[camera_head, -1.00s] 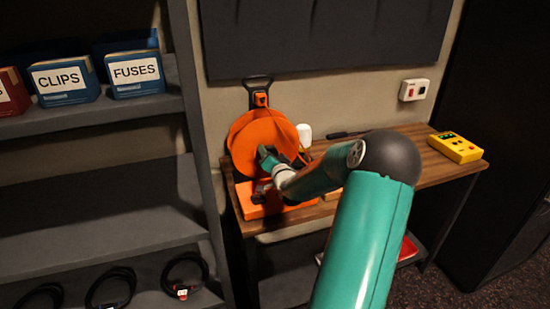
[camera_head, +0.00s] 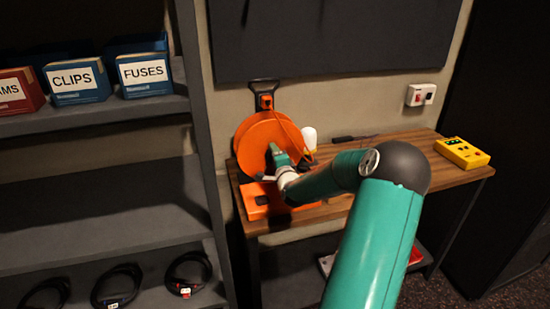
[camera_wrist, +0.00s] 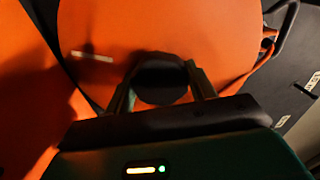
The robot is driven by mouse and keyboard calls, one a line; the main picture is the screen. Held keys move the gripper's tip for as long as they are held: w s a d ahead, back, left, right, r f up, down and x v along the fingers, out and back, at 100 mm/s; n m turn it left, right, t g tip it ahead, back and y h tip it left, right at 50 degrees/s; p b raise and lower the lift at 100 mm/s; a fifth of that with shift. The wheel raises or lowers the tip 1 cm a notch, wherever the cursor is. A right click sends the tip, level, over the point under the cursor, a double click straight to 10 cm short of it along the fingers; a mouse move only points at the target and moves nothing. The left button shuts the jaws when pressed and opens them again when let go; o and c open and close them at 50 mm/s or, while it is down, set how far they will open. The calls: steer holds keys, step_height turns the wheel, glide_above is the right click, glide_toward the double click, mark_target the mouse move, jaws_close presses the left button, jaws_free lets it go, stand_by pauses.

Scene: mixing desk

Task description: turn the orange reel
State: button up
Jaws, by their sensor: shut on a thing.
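The orange reel (camera_head: 255,132) stands upright on an orange base (camera_head: 262,208) at the left end of the wooden desk. My gripper (camera_head: 274,152) is at the front face of the reel, its tips low on the disc in the body view. In the wrist view my gripper (camera_wrist: 160,70) has one finger on each side of a dark round knob (camera_wrist: 160,88) in front of the orange disc (camera_wrist: 205,35), and is shut on it. My wrist and arm hide the reel's lower right part in the body view.
A white bottle-like thing (camera_head: 309,138) stands close to the reel's right. A yellow box (camera_head: 462,153) lies at the desk's (camera_head: 400,152) right end. A grey shelf (camera_head: 150,112) with labelled bins is close on the left. A wall socket (camera_head: 421,95) is above the desk.

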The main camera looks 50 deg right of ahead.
steer(key=m, duration=0.4)
steer(key=shift+m, duration=0.4)
steer(key=m, duration=0.9)
steer(key=shift+m, duration=1.9)
steer(key=o, duration=1.4)
steer(key=v, duration=1.4)
